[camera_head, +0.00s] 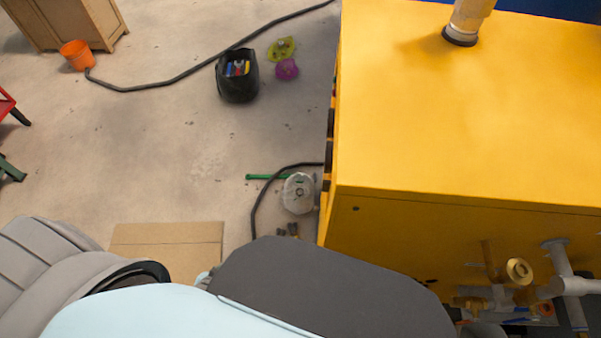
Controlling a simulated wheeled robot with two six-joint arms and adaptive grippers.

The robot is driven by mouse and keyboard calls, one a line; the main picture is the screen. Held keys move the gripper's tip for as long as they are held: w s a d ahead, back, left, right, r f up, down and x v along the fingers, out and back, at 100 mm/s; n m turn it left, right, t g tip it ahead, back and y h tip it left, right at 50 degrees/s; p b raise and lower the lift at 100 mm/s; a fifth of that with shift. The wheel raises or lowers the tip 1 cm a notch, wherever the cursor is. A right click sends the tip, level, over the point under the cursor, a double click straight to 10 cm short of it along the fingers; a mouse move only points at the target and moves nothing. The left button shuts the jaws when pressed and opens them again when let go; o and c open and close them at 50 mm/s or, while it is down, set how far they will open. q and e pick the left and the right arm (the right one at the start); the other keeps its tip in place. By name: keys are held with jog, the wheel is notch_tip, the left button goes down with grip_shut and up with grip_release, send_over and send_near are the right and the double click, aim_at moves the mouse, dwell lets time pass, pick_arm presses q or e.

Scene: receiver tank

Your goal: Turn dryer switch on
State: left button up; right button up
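A large yellow cabinet (470,110), which may be the dryer, fills the right side of the head view. I see mostly its top and its near face. Its left face is seen nearly edge-on, with several dark fittings (330,125) along it. I cannot make out a dryer switch. Neither gripper shows. Parts of my own body, light blue and grey, cover the bottom of the view and hide what lies below.
Brass and grey pipe fittings (517,271) stick out at the cabinet's near face. A black hose (180,78) crosses the floor. A black tool bag (237,85), a white round object (298,193) and a cardboard sheet (170,245) lie left of the cabinet.

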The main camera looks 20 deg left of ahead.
aim_at(326, 186)
pick_arm(q)
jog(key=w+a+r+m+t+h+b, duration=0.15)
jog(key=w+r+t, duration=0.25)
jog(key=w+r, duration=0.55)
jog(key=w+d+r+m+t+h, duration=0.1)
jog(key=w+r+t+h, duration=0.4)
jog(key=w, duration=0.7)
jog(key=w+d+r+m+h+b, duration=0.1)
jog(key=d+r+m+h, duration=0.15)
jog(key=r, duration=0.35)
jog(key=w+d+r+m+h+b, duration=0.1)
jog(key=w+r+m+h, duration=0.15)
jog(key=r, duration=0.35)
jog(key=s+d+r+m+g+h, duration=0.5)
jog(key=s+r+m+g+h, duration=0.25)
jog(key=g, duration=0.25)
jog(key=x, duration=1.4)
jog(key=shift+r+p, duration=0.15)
jog(key=shift+p, duration=0.25)
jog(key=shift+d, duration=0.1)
